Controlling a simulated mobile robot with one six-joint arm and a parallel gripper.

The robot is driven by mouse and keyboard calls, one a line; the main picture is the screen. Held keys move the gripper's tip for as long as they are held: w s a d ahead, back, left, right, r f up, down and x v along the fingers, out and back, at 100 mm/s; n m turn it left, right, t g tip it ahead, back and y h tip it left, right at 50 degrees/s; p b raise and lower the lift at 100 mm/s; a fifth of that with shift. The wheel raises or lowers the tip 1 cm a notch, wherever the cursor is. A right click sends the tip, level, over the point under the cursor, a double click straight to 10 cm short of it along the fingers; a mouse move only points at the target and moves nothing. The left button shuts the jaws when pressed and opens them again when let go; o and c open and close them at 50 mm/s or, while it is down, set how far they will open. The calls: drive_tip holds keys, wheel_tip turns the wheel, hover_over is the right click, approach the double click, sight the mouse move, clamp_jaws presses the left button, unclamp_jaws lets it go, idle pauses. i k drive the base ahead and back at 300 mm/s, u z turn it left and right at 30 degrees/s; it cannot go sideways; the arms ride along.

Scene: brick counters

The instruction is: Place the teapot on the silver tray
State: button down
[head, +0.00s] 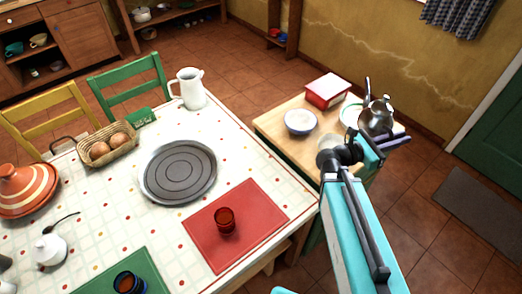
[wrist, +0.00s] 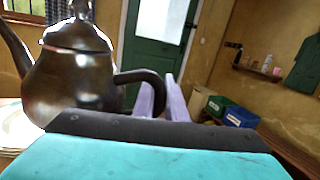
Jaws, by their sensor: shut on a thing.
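The teapot (head: 377,117) is dark metal with a spout, lid and curved handle. It is upright at the right end of the small wooden counter in the head view. It fills the left of the wrist view (wrist: 72,80). My gripper (head: 398,139) is at its handle, and the purple fingers (wrist: 162,100) are shut on the handle. I cannot tell whether the teapot's base touches the surface below. The silver tray (head: 180,172) is a round grey disc with rings, lying empty on the patterned table to the left.
A white pitcher (head: 188,89), an egg basket (head: 108,145) and a red glass (head: 225,221) on a red mat (head: 258,208) surround the tray. A bowl (head: 300,122) and a red-and-white box (head: 328,91) stand left of the teapot. A gap separates table and counter.

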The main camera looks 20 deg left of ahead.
sight(181, 167)
drive_tip(key=u, duration=0.25)
drive_tip(key=i, duration=0.15)
drive_tip(key=u, duration=2.55)
